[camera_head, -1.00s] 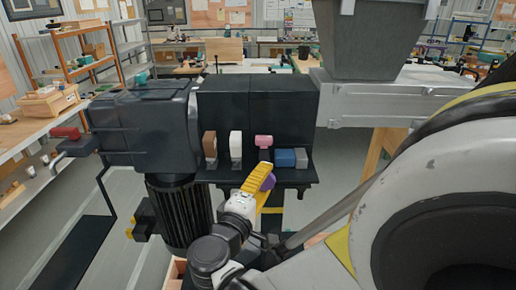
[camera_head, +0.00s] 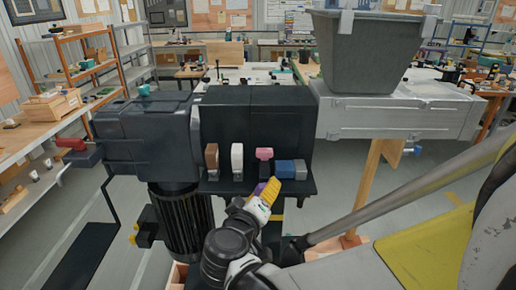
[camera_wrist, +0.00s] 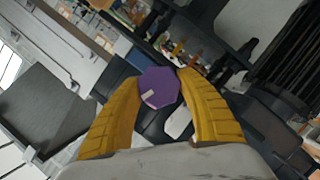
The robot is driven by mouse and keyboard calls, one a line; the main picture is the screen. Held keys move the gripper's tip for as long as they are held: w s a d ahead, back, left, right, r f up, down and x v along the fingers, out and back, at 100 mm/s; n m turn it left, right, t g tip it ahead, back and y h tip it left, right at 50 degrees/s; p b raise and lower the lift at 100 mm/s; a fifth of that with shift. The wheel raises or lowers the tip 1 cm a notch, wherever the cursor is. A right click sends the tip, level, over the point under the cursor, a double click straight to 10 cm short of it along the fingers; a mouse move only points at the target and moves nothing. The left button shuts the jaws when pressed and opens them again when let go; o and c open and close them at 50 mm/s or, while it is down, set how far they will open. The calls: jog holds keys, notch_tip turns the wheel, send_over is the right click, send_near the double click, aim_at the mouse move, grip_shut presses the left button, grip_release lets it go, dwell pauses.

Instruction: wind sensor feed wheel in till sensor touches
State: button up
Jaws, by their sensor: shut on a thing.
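A purple faceted wheel (camera_wrist: 158,88) sits between the yellow fingertips of my gripper (camera_wrist: 159,82) in the wrist view, and the fingers are shut on it. A small pale mark shows on its face. In the head view my gripper (camera_head: 266,194) is in front of the black housing's ledge, below the pink and blue parts. Only a sliver of the purple wheel (camera_head: 258,187) shows there, left of the yellow finger. I cannot make out the sensor or whether anything touches it.
The black housing (camera_head: 255,120) carries a brown part (camera_head: 212,157), a white part (camera_head: 237,158), a pink part (camera_head: 264,154) and a blue block (camera_head: 285,169) on its ledge. A grey hopper (camera_head: 365,55) stands at right. A ribbed black motor (camera_head: 182,215) hangs at left.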

jog(key=m+y+p, duration=0.1)
jog(key=m, duration=0.1)
jog(key=shift+m+g+y, duration=0.3)
jog(key=m+y, duration=0.1)
jog(key=m, duration=0.1)
jog(key=shift+m+y+p, duration=0.3)
jog(key=shift+p, duration=0.1)
jog(key=shift+m+y, duration=0.9)
jog(key=shift+m, duration=0.3)
jog(key=shift+m+y+b, duration=0.35)
jog(key=shift+m+y, duration=0.55)
jog(key=shift+m, duration=0.3)
jog(key=shift+r, duration=0.1)
jog(key=o, duration=1.2)
jog(key=v, duration=1.2)
